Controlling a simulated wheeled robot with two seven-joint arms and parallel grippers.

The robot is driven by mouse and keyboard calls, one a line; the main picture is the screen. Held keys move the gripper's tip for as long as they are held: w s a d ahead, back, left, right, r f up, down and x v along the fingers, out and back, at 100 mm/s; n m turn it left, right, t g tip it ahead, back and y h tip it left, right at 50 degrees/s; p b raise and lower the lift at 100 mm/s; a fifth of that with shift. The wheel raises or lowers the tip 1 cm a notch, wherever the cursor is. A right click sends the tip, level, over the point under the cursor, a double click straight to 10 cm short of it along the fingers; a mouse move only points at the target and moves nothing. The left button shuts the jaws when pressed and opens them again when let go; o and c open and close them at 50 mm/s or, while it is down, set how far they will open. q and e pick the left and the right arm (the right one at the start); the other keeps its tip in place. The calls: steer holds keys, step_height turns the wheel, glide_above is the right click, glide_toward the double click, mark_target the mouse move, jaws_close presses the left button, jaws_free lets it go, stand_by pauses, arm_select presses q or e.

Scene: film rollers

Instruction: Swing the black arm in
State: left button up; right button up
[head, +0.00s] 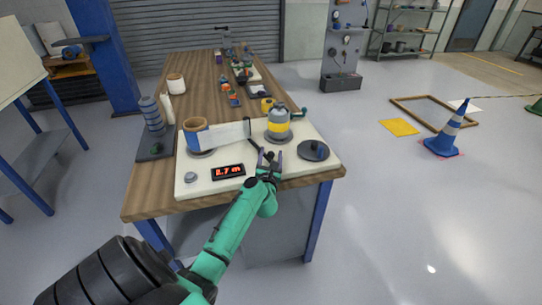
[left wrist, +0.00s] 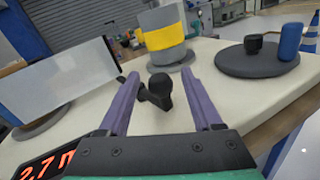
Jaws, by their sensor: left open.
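The black arm (head: 254,146) is a thin rod with a round knob at its near end, on the cream board between the film and the yellow-banded roller. In the left wrist view its black knob (left wrist: 159,90) stands between my purple fingers, with gaps on both sides. My left gripper (head: 269,158) is open around the knob; it also shows in the left wrist view (left wrist: 160,75). The yellow and grey roller (head: 279,125) stands just behind. A pale film (head: 228,134) stretches from the tan-cored roll (head: 195,134) towards it. My right gripper is out of view.
The cream board (head: 240,188) lies on the wooden table's near end. It carries a red-digit display (head: 228,172), a grey knob (head: 190,177) and a dark round disc (head: 313,151) at right. A stacked grey-blue post (head: 152,115) stands left. Several small parts lie farther back.

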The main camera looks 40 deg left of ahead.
arm_select(q)
jaws_close()
stand_by(1.4)
